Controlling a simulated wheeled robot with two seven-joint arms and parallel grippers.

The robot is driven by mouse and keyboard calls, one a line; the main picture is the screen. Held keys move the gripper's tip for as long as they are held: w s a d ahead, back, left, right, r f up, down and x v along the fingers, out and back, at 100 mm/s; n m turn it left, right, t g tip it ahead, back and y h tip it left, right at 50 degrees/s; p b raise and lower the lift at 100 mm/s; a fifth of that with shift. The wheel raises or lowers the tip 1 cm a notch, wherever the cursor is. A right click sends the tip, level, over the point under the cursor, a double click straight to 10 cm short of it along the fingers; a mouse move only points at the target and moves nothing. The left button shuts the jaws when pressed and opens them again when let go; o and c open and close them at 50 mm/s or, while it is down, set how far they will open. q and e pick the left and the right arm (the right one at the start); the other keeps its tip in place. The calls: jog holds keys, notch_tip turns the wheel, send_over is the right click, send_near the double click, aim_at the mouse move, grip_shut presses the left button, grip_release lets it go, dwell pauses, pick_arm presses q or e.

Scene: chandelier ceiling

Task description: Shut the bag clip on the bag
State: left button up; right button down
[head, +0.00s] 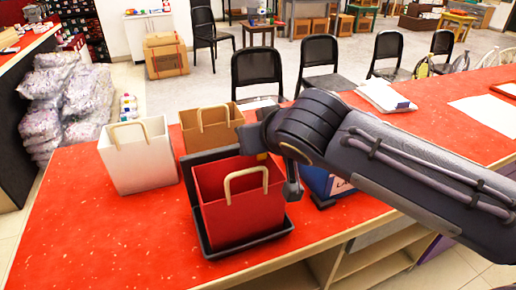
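A red paper bag (238,205) with tan loop handles stands upright in a black tray (203,235) on the red counter. My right arm reaches in from the right, and my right gripper (275,165) is over the bag's back right rim. Dark gripper parts show at the rim and beside the bag's right side, but whether the fingers are open or shut is unclear. A small yellowish piece (262,156) shows by the gripper; I cannot tell whether it is the clip. No bag clip can be clearly made out. My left gripper is out of view.
A white bag (138,160) stands to the left and a brown bag (207,132) behind. A blue box (322,185) is partly hidden behind my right arm. White papers (383,95) lie at the back. The counter's left front is clear.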

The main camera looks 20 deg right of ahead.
dwell(0.4)
jog(key=c, duration=1.3)
grip_release()
jog(key=p+v, duration=0.1)
jog(key=v, duration=0.7)
jog(key=shift+f, duration=0.1)
